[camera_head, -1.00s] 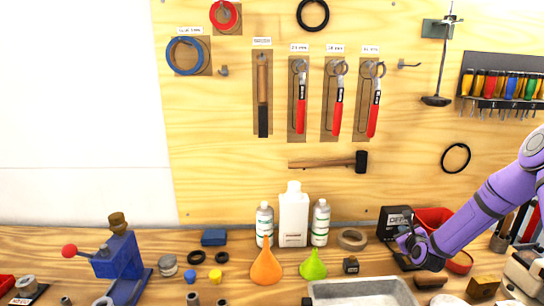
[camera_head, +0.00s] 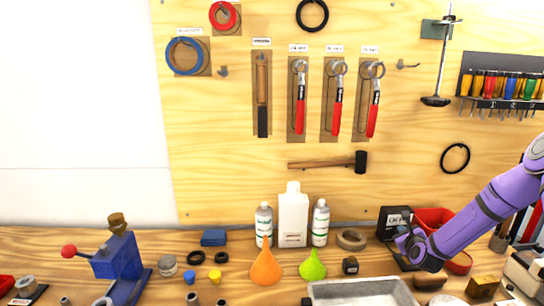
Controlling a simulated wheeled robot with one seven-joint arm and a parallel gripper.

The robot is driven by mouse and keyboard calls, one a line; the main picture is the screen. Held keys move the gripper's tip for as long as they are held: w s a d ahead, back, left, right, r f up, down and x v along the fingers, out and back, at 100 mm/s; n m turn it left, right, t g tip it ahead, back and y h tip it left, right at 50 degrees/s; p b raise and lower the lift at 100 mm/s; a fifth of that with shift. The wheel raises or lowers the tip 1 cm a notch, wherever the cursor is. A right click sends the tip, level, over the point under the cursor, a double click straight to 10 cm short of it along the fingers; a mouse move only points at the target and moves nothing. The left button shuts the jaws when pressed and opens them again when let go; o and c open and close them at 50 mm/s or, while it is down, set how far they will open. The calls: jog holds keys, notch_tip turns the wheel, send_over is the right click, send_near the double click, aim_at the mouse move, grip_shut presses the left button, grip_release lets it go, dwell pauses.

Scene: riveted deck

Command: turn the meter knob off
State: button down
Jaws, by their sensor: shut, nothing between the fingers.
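A dark box-shaped meter (camera_head: 393,220) stands at the back of the wooden bench, right of the middle, with pale lettering on its face. My purple arm reaches in from the right edge. My gripper (camera_head: 404,240) is small and dark at the arm's end, shut and empty, at the meter's lower right front. The gripper and wrist cover part of the meter, and its knob cannot be made out. I cannot tell whether the gripper touches the meter.
A red bin (camera_head: 432,217) stands right behind my wrist. A grey tray (camera_head: 350,288) lies in front. A tape roll (camera_head: 351,239), white bottle (camera_head: 293,215), orange funnel (camera_head: 266,267) and green funnel (camera_head: 313,266) stand to the left. Tools hang on the wooden board behind.

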aim_at(390, 227)
jog(key=shift+w+a, duration=0.3)
jog(key=shift+a, duration=0.35)
jog(key=shift+a+f, duration=0.45)
jog(key=shift+a, duration=0.2)
jog(key=shift+a+r, duration=0.25)
jog(key=shift+s+f, duration=0.15)
jog(key=shift+s, duration=0.45)
jog(key=shift+s+d, duration=0.15)
jog(key=shift+s, duration=1.05)
jog(key=shift+s+d, duration=0.15)
jog(key=shift+s, duration=1.05)
